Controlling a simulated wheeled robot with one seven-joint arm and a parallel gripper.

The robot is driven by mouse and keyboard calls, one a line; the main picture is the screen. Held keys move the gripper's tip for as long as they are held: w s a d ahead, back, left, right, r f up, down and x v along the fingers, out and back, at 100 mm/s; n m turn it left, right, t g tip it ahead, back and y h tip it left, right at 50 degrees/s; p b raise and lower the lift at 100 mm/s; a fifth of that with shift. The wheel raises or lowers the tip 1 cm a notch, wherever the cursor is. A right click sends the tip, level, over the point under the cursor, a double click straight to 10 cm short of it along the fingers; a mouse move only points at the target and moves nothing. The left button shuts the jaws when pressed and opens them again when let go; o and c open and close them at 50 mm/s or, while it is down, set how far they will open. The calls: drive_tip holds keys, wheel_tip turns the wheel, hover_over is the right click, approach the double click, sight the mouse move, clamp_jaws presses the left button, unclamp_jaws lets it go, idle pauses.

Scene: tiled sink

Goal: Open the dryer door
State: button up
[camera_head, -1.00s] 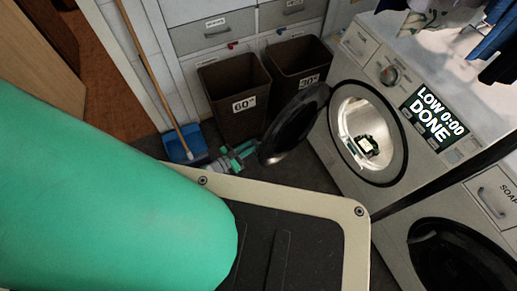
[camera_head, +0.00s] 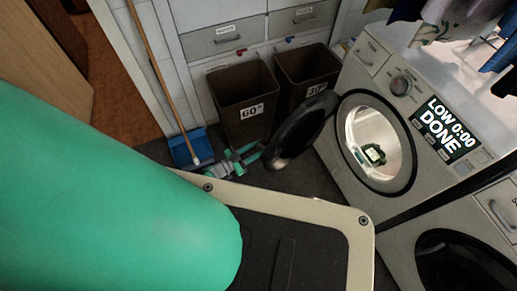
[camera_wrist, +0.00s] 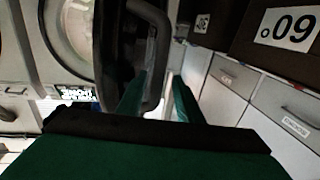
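The dryer (camera_head: 465,165) is the grey front-loader with a display reading "LOW 0:00 DONE". Its round dark door (camera_head: 300,130) stands swung wide open to the left, and the lit drum (camera_head: 375,135) shows, with a small dark green and white item in it. My gripper (camera_head: 262,150) is low beside the door's left edge. In the wrist view, which is upside down, the dark door handle (camera_wrist: 160,45) reaches down between my two green fingers (camera_wrist: 157,100). The fingers are apart, with a light gap beside the handle. Contact with the handle is unclear.
A second machine (camera_head: 400,245) stands at the lower right. Two brown bins (camera_head: 243,105) stand behind the door against white drawers (camera_head: 225,40). A blue dustpan (camera_head: 190,150) and a broom handle (camera_head: 150,65) are at the left. Clothes (camera_head: 450,12) hang at the top right.

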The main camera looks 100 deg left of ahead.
drive_tip(key=shift+w, duration=0.3)
drive_tip(key=v, duration=1.1)
drive_tip(key=shift+a, duration=0.15)
